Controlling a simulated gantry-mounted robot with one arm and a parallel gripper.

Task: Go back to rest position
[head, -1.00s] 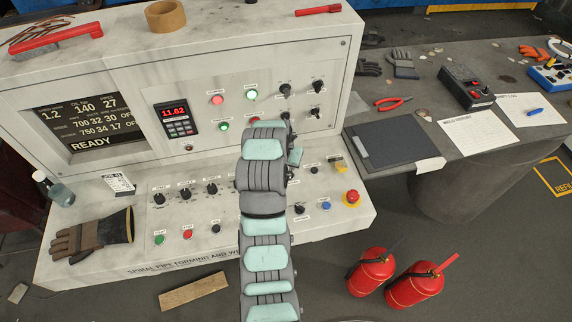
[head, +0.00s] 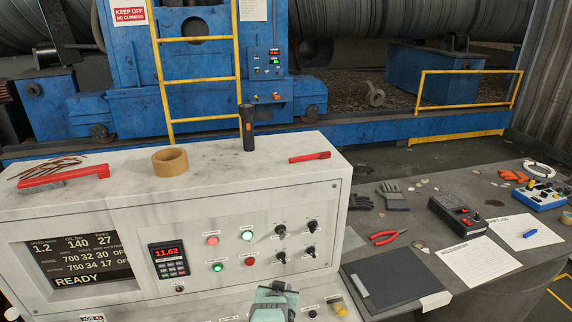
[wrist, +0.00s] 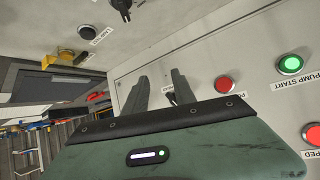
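My gripper (head: 278,286) shows at the bottom edge of the head view, in front of the control console (head: 120,198). In the wrist view its two dark grey fingers (wrist: 160,88) stand apart with a gap between them, and nothing is held. They point toward the pale console panel, beside a red button (wrist: 224,84) and a green pump start button (wrist: 290,65). I cannot tell the exact distance from the fingertips to the panel. Most of my arm is below the head view.
A tape roll (head: 170,162), a black flashlight (head: 247,128) and a red-handled brush (head: 64,175) stand or lie on the console top. A grey table (head: 430,190) with pliers (head: 386,237), gloves and papers is at right. A yellow ladder (head: 198,80) rises behind.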

